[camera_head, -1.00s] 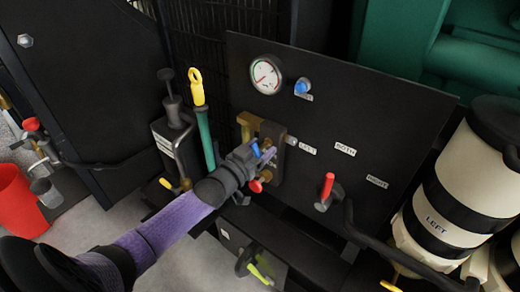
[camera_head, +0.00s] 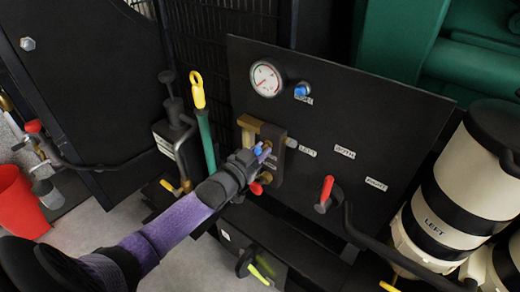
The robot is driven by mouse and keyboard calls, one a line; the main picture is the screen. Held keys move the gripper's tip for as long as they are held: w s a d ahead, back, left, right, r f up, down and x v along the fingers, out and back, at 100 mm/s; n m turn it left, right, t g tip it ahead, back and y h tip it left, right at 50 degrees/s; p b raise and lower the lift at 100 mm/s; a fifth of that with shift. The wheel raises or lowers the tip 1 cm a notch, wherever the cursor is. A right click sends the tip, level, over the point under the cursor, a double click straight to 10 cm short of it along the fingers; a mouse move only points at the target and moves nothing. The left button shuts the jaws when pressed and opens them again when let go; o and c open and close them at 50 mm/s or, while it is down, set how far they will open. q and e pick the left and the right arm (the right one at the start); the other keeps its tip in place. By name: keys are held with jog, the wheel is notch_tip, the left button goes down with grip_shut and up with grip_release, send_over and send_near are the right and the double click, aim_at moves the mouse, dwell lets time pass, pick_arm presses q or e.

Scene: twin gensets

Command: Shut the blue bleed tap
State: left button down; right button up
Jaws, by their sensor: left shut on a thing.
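The blue bleed tap (camera_head: 258,149) is on the brass and dark valve block (camera_head: 273,140) low on the left of the black panel. Only a small blue part of it shows; my fingers hide the rest. My left gripper (camera_head: 260,154) reaches in from the lower left and is shut on the tap. The tap's exact angle cannot be told. My right gripper is not in view.
A red-handled lever (camera_head: 326,188) sits to the right on the panel (camera_head: 345,115), and a red handle (camera_head: 256,188) just below my gripper. A gauge (camera_head: 266,79) and blue knob (camera_head: 301,90) are above. A hand pump (camera_head: 175,135) and yellow-topped green handle (camera_head: 205,130) stand left.

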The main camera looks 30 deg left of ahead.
pick_arm(q)
jog(key=m, duration=0.2)
jog(key=shift+m+p, duration=0.3)
jog(key=shift+m, duration=0.1)
jog(key=m, duration=0.2)
jog(key=shift+m, duration=0.3)
jog(key=m, duration=0.2)
jog(key=shift+f+m, duration=0.1)
jog(key=shift+m, duration=0.3)
jog(key=m, duration=0.2)
jog(key=shift+m, duration=0.4)
jog(key=m, duration=0.3)
jog(key=shift+m, duration=0.3)
jog(key=m, duration=0.2)
jog(key=shift+m, duration=0.3)
jog(key=shift+m+b, duration=0.7)
jog(key=shift+m, duration=1.1)
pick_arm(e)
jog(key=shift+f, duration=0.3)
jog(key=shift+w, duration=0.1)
